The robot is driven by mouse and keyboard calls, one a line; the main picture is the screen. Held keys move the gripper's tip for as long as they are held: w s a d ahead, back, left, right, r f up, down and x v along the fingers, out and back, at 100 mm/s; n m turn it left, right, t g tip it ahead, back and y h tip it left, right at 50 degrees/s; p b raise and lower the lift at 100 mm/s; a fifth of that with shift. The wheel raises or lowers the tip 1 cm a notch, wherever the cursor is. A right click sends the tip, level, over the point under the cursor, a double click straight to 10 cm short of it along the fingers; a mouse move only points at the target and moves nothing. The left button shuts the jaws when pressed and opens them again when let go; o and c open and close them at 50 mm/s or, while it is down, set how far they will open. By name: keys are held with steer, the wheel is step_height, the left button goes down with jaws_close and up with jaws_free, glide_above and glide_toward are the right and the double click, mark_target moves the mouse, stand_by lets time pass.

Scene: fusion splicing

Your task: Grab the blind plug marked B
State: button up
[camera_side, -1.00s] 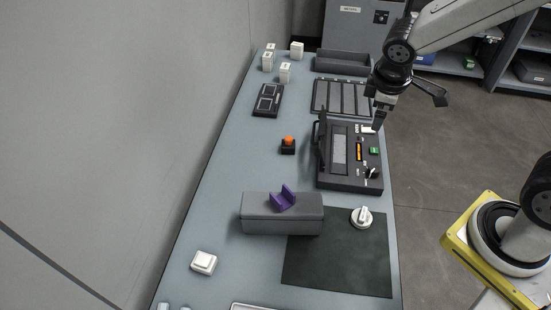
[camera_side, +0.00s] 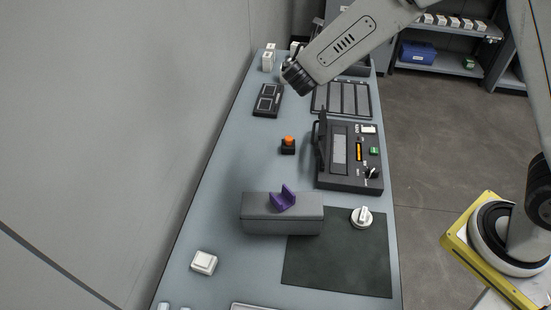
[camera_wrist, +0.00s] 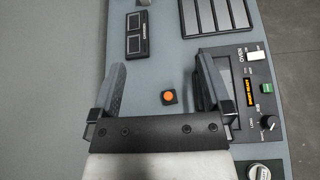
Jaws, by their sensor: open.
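Small white blocks stand at the far end of the table in the side view. A pair (camera_side: 268,60) is in clear sight, and another (camera_side: 294,47) shows beside my arm. A nearer one is mostly covered by my arm. Their marks are too small to read, so I cannot tell which is B. My gripper (camera_wrist: 160,65) shows in the wrist view with its two dark fingers wide apart and nothing between them.
An orange button (camera_wrist: 168,97) lies below the fingers, also in the side view (camera_side: 288,144). A black two-window device (camera_side: 267,100), a slotted tray (camera_side: 342,97) and the splicer (camera_side: 350,157) stand nearby. A grey block with a purple cradle (camera_side: 283,198) is nearer.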

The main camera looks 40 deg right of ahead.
steer(key=w+a+f+n+t, duration=0.1)
steer(key=w+a+n, duration=0.1)
glide_above(289, 146)
step_height(289, 146, down, 18)
steer(key=shift+s+a+f, duration=0.35)
steer(key=shift+a, duration=0.05)
steer(key=shift+f, duration=0.1)
steer(key=shift+f, duration=1.8)
steer(key=shift+f, duration=0.1)
steer(key=shift+f, duration=0.9)
steer(key=shift+w+d+f, duration=0.25)
steer(key=shift+w+f, duration=0.05)
steer(key=shift+f, duration=0.15)
steer(key=shift+w+d+f, duration=0.2)
steer(key=shift+w+f, duration=0.05)
steer(key=shift+f, duration=0.2)
steer(key=shift+w+d+f, duration=0.25)
steer(key=shift+w+d, duration=0.15)
steer(key=shift+w, duration=0.15)
